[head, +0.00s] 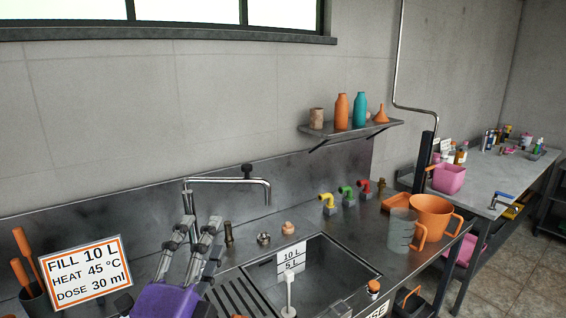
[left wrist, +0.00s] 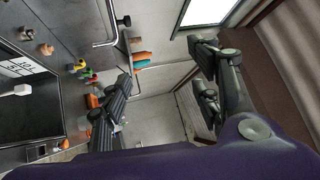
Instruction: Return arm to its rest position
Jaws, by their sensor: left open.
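My left gripper (head: 198,232) stands at the lower left of the head view, fingers pointing up, in front of the steel backsplash and left of the sink. Its fingers are apart with nothing between them. In the left wrist view the open gripper (left wrist: 165,72) shows two dark fingers with empty space between them. The purple gripper body fills the bottom of that view. My right gripper does not show in either view.
The curved metal tap (head: 228,181) is just behind my left gripper. A sign (head: 85,272) stands at left. The sink (head: 335,270) has a level marker (head: 291,257). A orange jug (head: 430,215) stands right. A shelf (head: 350,129) holds bottles.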

